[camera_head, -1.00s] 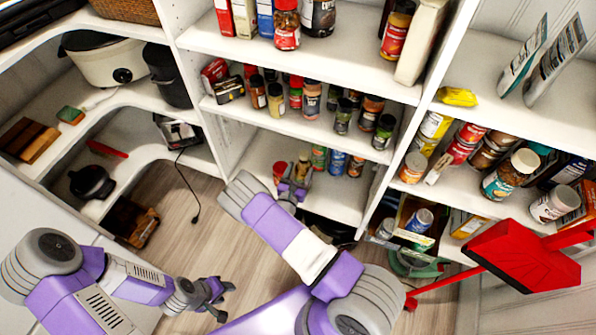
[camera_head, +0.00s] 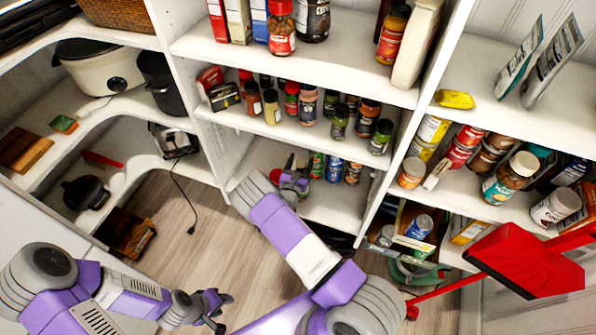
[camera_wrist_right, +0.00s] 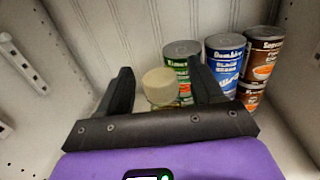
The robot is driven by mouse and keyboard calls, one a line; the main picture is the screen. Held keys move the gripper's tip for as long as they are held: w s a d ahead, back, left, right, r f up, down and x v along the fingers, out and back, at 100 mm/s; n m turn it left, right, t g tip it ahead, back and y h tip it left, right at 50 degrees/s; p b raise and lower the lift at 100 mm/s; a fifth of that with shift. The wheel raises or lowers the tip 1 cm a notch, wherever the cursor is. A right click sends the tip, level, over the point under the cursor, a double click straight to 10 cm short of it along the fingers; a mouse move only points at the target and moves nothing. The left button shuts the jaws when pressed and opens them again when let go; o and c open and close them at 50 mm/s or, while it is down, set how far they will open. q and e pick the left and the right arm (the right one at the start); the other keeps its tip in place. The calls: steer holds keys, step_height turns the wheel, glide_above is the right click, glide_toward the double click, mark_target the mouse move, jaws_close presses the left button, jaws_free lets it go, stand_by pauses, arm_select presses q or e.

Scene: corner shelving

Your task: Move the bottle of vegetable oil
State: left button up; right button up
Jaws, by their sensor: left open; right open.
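In the right wrist view, a bottle with a pale yellow cap (camera_wrist_right: 161,86), likely the vegetable oil, stands between the fingers of my open right gripper (camera_wrist_right: 160,72). Its body is mostly hidden by the gripper's palm, and I cannot tell whether either finger touches it. In the head view my right gripper (camera_head: 293,176) reaches into the lower middle shelf, and there it largely hides the bottle. My left gripper (camera_head: 219,309) is open and empty, low over the floor at the left.
Several cans (camera_wrist_right: 224,60) stand just right of the bottle at the shelf's back. The shelf (camera_head: 335,205) has bare room in front. Spice jars (camera_head: 305,104) line the shelf above. A red dustpan (camera_head: 525,262) is at the right.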

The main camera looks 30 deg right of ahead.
steer(key=shift+w+d, duration=0.15)
steer(key=shift+d, duration=0.05)
jaws_close()
stand_by(0.4)
